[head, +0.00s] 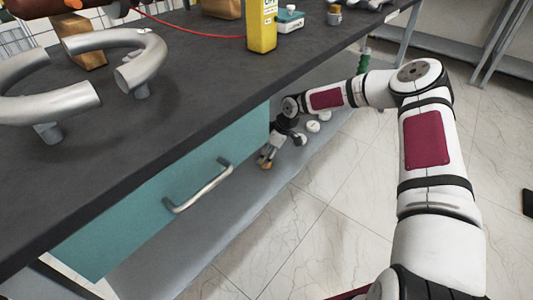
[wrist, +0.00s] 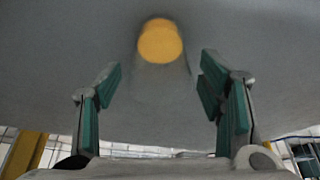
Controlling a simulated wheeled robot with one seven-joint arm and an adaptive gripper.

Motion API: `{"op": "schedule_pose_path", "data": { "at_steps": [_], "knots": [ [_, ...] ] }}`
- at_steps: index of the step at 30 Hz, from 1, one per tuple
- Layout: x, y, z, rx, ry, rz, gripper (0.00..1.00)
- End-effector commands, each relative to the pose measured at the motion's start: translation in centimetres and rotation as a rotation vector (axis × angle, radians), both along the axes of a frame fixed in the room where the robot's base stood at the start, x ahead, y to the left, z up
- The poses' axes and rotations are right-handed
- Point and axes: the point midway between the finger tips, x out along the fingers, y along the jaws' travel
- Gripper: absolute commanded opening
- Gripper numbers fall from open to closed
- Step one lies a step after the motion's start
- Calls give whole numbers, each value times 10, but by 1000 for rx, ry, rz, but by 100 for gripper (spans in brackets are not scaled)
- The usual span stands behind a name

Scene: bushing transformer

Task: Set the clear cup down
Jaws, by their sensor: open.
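The clear cup shows faintly in the wrist view (wrist: 163,76) as a see-through shape with a round orange-yellow disc (wrist: 160,41) at its far end. It is against a plain grey surface, ahead of the gap between my fingers and apart from both. My gripper (wrist: 162,95) is open, with its green-padded fingers spread and nothing between the pads. In the head view my gripper (head: 270,153) is low under the bench top, over the grey lower shelf. A small orange patch (head: 266,163) shows at its tips. Whether the cup touches the shelf is hard to tell.
The dark bench top (head: 200,90) and teal drawer (head: 160,190) with a metal handle (head: 198,187) are left of my arm. The grey lower shelf (head: 205,240) runs below. Small white round items (head: 313,126) are beside my gripper. The tiled floor (head: 330,225) is clear.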

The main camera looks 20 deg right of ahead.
Motion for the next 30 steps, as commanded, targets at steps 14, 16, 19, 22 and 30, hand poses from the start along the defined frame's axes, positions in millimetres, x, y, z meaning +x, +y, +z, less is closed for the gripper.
{"op": "schedule_pose_path", "data": {
  "at_steps": [14,16,19,22,30],
  "knots": [
    [-37,-62,45,-1,2,-5,63],
    [-45,-75,45,-1,0,-6,63],
    [-55,-91,45,0,1,-5,63],
    [-63,-104,44,-1,0,-4,63],
    [-72,-118,43,0,-1,0,63]
  ]
}}
